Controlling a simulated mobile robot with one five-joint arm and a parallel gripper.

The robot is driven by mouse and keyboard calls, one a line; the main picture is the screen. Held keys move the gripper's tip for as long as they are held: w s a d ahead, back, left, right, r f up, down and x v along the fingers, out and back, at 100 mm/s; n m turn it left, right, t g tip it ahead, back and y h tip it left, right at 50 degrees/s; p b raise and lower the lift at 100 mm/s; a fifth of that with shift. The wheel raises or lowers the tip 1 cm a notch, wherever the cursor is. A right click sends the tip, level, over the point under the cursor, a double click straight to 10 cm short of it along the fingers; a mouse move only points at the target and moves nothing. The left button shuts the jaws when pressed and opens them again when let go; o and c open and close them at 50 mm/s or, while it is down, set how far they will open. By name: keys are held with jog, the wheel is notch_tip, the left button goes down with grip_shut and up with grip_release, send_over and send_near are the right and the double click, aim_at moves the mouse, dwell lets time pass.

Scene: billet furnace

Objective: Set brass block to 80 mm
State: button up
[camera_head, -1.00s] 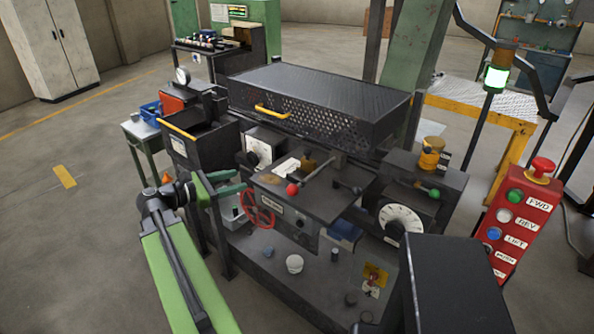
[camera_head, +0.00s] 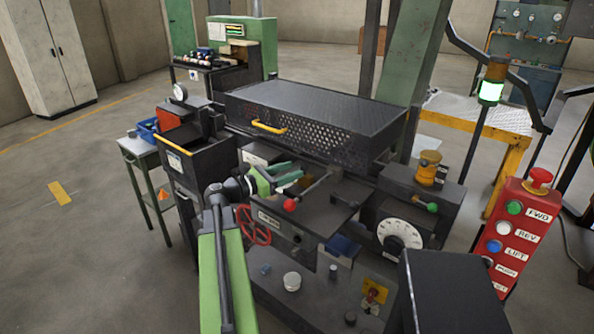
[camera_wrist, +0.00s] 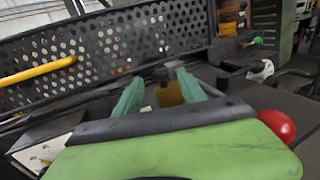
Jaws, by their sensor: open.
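The brass block (camera_head: 309,187) sits on the dark machine table (camera_head: 328,208) below the perforated guard; my gripper partly hides it in the head view. In the wrist view the brass block (camera_wrist: 168,95) shows between my two green fingers, with a dark round knob just behind it. My gripper (camera_head: 296,179) is open over the left part of the table, its fingers pointing toward the block; it also shows in the wrist view (camera_wrist: 157,82). I cannot tell whether a finger touches the block. No millimetre reading is legible.
The perforated guard (camera_head: 318,115) with its yellow handle stands close behind. A red-knobbed lever (camera_head: 290,204) is right by my gripper. A red handwheel (camera_head: 254,226), a white dial (camera_head: 399,231) and a red button box (camera_head: 515,237) stand around the front.

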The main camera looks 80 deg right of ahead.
aim_at(306, 176)
jog(key=shift+x, duration=1.6)
grip_shut()
jog(key=shift+w, duration=0.1)
